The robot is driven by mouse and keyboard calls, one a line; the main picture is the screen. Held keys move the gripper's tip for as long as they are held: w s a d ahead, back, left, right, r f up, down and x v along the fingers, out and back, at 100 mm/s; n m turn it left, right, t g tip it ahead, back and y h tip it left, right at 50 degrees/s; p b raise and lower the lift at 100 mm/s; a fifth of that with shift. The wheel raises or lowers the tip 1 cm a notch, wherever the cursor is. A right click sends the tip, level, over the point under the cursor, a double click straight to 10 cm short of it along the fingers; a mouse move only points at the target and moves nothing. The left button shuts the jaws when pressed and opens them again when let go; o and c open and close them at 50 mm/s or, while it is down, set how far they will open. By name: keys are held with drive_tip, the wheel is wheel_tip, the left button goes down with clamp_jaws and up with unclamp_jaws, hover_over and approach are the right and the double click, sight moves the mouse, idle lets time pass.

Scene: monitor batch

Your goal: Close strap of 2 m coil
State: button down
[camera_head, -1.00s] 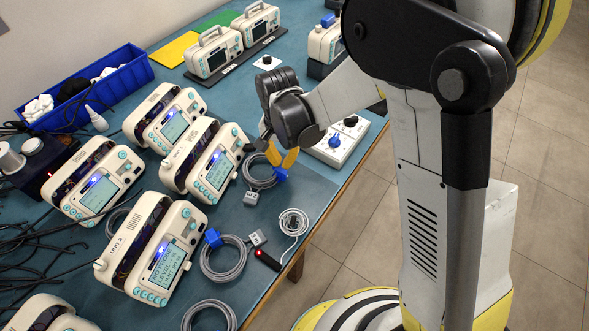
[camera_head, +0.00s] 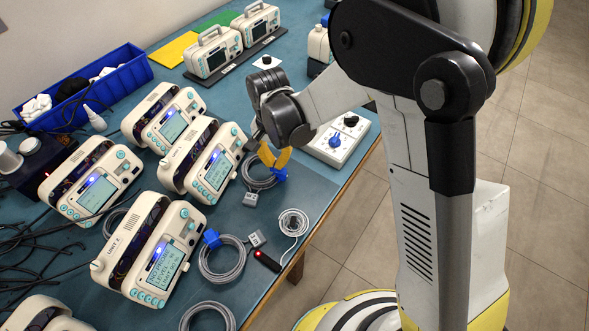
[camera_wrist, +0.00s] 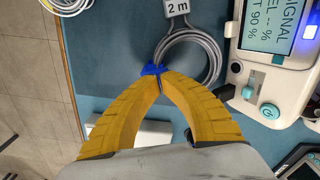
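The 2 m coil (camera_head: 258,172) of grey cable lies on the blue-green table in front of the middle monitor. Its grey tag (camera_wrist: 177,8) reads "2 m" in the wrist view. A blue strap (camera_wrist: 152,70) sits on the near edge of the coil; it also shows in the head view (camera_head: 280,175). Whether the strap's flap is fastened is hidden by the fingertips. In the head view my gripper (camera_head: 275,167) points down at the strap.
A monitor (camera_head: 213,165) stands close beside the coil. Another coil with a blue strap (camera_head: 222,258) and a small white coil (camera_head: 292,223) lie nearer. A white box with knobs (camera_head: 338,142) stands to the right, by the table edge. A blue bin (camera_head: 125,85) is at the back.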

drive_tip(key=shift+f, duration=0.15)
wheel_tip(320, 180, up, 6)
drive_tip(key=p, duration=0.3)
drive_tip(key=shift+p, duration=0.4)
idle(0.4)
drive_tip(key=shift+d+r, duration=0.25)
drive_tip(key=shift+r, duration=0.15)
drive_tip(key=s+d+r+n+t, duration=0.1)
drive_tip(key=s+d+r+t, duration=0.15)
drive_tip(key=d+r, duration=0.55)
drive_tip(key=s+d+r+n+t, duration=0.1)
drive_tip(key=s+d+r+t, duration=0.1)
drive_tip(key=s+d+r, duration=0.4)
drive_tip(key=s+d+r+n+t, duration=0.1)
drive_tip(key=s+d+r+t, duration=0.1)
drive_tip(key=s+d, duration=0.3)
drive_tip(key=shift+d+r+n+t, duration=0.4)
drive_tip(key=shift+d+r, duration=0.35)
drive_tip(key=shift+d, duration=0.45)
